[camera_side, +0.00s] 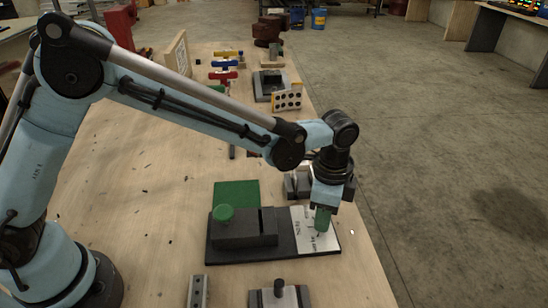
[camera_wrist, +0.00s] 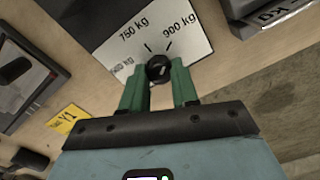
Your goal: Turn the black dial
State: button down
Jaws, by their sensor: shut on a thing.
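The black dial (camera_wrist: 158,68) shows in the wrist view between the green fingertips of my gripper (camera_wrist: 159,86). It sits on a white plate (camera_wrist: 120,47) with printed marks, among them 750 kg and 900 kg. A pale line on the dial's top is small, so its exact heading is hard to read. In the side view my gripper (camera_side: 322,219) points down onto the white plate (camera_side: 302,236) at the right end of a dark base (camera_side: 272,255). There the fingers hide the dial. My gripper is shut on the dial.
A green square (camera_side: 236,194) and grey metal parts (camera_side: 298,185) lie behind. The table's right edge is close.

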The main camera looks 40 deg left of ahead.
dwell(0.3)
jog(key=c, duration=0.8)
grip_release()
jog(key=shift+c, duration=0.2)
jog(key=shift+r, duration=0.1)
notch_tip(320, 180, up, 12)
jog(key=shift+a, duration=0.1)
jog(key=s+a+r+n+t+h, duration=0.1)
jog(key=s+a+r+n+t, duration=0.15)
jog(key=a, duration=0.45)
jog(key=s+a+r+n+t, duration=0.1)
jog(key=s+a+n, duration=0.1)
jog(key=a+n, duration=0.35)
jog(key=s+a+f+n+t, duration=0.2)
jog(key=s+a+n, duration=0.1)
jog(key=a, duration=0.2)
jog(key=s+a+f+n+t+y, duration=0.1)
jog(key=s+a+f+n, duration=0.1)
jog(key=s+a, duration=0.2)
jog(key=shift+a+n+t, duration=0.35)
jog(key=shift+a+n, duration=0.05)
jog(key=shift+a, duration=0.6)
